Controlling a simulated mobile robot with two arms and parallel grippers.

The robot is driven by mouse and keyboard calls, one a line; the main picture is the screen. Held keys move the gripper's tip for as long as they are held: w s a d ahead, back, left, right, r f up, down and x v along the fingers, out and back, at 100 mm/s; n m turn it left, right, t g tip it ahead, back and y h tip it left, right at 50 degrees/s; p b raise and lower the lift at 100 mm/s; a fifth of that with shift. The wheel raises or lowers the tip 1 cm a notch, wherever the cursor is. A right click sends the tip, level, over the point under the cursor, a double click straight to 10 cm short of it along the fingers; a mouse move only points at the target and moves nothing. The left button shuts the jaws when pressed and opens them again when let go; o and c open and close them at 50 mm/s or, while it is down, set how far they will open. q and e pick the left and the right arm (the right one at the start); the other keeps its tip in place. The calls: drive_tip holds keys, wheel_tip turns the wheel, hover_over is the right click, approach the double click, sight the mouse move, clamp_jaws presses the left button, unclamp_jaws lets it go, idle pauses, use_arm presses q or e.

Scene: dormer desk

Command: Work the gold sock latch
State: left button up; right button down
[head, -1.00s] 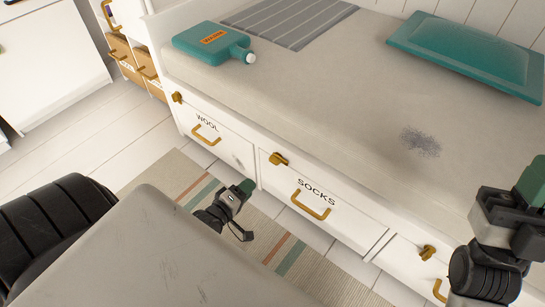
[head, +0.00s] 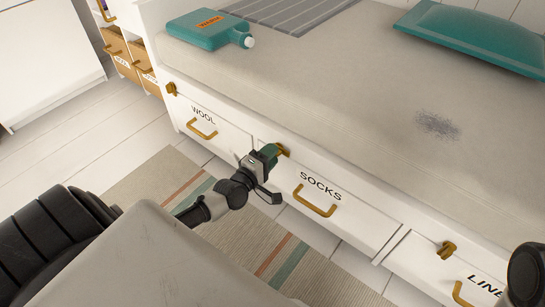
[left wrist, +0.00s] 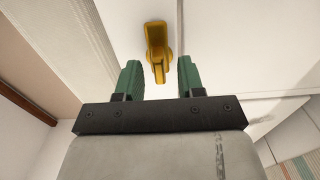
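The gold latch (head: 283,150) sits at the upper left of the white drawer labelled SOCKS (head: 320,185), partly hidden behind my left gripper in the head view. My left gripper (head: 270,151) is right at the latch. In the left wrist view the gold latch (left wrist: 156,45) lies ahead, between and just beyond the two green fingers of the left gripper (left wrist: 159,75). The socks drawer has a gold handle (head: 315,205) and looks shut. My right gripper is not visible; only a dark part of what seems my right arm shows at the right edge.
The WOOL drawer (head: 215,128) is to the left, with its own gold latch (head: 171,89). Another drawer (head: 440,275) with a gold latch (head: 447,250) is to the right. The bed (head: 330,95) overhangs the drawers. A striped rug (head: 170,190) lies on the floor.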

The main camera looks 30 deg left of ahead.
use_arm(q)
drive_tip(key=shift+w, duration=0.55)
clamp_jaws()
